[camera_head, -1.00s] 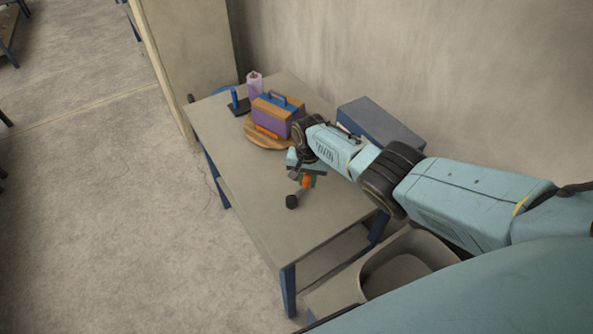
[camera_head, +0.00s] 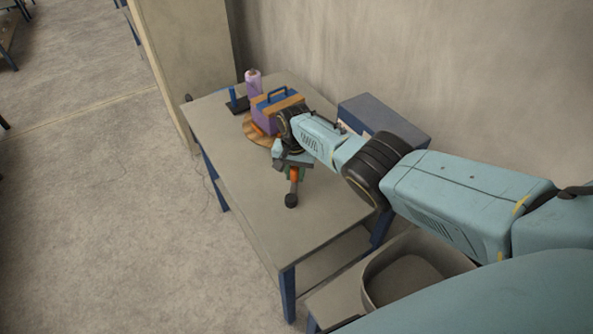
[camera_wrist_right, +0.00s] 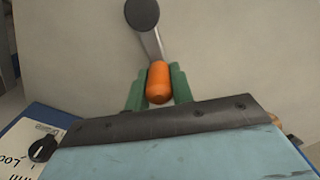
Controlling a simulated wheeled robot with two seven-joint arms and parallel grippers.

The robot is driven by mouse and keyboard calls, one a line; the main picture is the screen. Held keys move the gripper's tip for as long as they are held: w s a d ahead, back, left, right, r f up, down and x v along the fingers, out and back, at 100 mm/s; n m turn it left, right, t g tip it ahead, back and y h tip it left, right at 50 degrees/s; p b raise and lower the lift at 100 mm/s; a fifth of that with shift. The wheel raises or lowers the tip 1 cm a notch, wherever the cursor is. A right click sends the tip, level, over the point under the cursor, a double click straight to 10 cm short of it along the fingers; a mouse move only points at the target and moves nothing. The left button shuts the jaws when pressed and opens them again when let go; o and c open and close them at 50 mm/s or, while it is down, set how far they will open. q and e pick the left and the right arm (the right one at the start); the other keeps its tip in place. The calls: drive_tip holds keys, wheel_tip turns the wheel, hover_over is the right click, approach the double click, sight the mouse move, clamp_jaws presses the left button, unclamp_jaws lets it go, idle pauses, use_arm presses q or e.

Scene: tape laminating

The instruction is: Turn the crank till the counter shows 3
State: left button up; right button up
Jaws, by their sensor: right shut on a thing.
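The crank has a dark round hub (camera_head: 291,200), a short grey arm and an orange handle (camera_head: 294,175), over the table's near part. In the right wrist view the hub (camera_wrist_right: 142,14) is at the top and the orange handle (camera_wrist_right: 159,82) is below it. My right gripper (camera_head: 293,170) is shut on the orange handle, its green fingers on either side. No counter reading can be made out in either view. My left gripper is not in view.
A purple and orange box with a blue handle (camera_head: 264,118) sits behind my right gripper. A lilac bottle (camera_head: 253,83) and a blue post (camera_head: 233,98) stand beyond. A grey-blue box (camera_head: 378,116) is at the right. The table's left front (camera_head: 240,190) is clear.

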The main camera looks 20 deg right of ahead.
sight(277, 191)
drive_tip(key=shift+w+a+f+b, duration=0.15)
drive_tip(key=shift+a+b, duration=0.1)
drive_tip(key=shift+a, duration=0.4)
drive_tip(key=shift+w+a+f+b, duration=0.15)
drive_tip(key=shift+a+b, duration=0.1)
drive_tip(key=shift+a, duration=0.35)
drive_tip(key=shift+a+r, duration=0.1)
drive_tip(key=shift+a, duration=0.25)
drive_tip(key=shift+d, duration=0.3)
drive_tip(key=shift+s+a+p, duration=0.25)
drive_tip(key=shift+a+p, duration=0.05)
drive_tip(key=shift+a, duration=1)
drive_tip(key=shift+s+a, duration=0.15)
drive_tip(key=shift+a, duration=0.35)
drive_tip(key=shift+d, duration=0.2)
drive_tip(key=o, duration=0.9)
drive_tip(key=shift+d, duration=0.1)
drive_tip(key=shift+c, duration=0.2)
drive_tip(key=o, duration=1.3)
drive_tip(key=shift+w+r, duration=0.15)
drive_tip(key=shift+w, duration=0.05)
